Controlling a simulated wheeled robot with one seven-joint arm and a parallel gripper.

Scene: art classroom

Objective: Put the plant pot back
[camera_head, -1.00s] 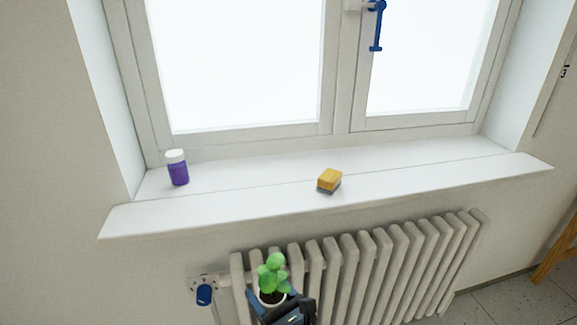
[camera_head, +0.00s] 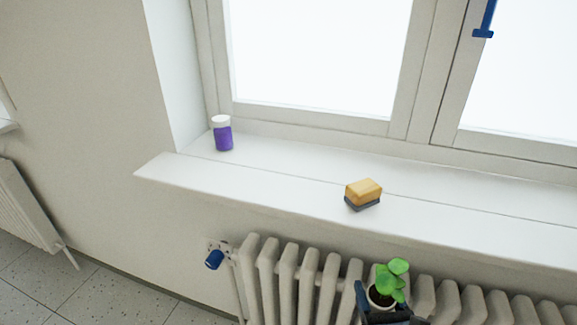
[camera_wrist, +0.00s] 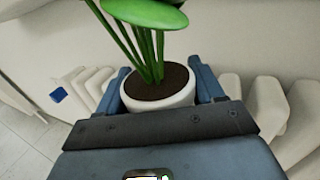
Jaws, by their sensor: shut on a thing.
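The plant pot (camera_head: 379,298) is small and white, with dark soil and a green leafy plant (camera_head: 391,280). It is upright between the blue fingers of my gripper (camera_head: 382,305), in front of the radiator and below the windowsill. In the wrist view, the white pot (camera_wrist: 160,106) sits between the two fingers of my gripper (camera_wrist: 165,92), which are shut on it. The plant's stems rise out of the top of that view. The white windowsill (camera_head: 290,187) is above and behind the pot.
A yellow and dark sponge (camera_head: 363,194) lies near the sill's front edge. A purple jar with a white lid (camera_head: 222,134) stands at the sill's left end. The sill between and right of them is clear. The ribbed radiator (camera_head: 292,275) runs below, with a blue valve knob (camera_head: 215,259).

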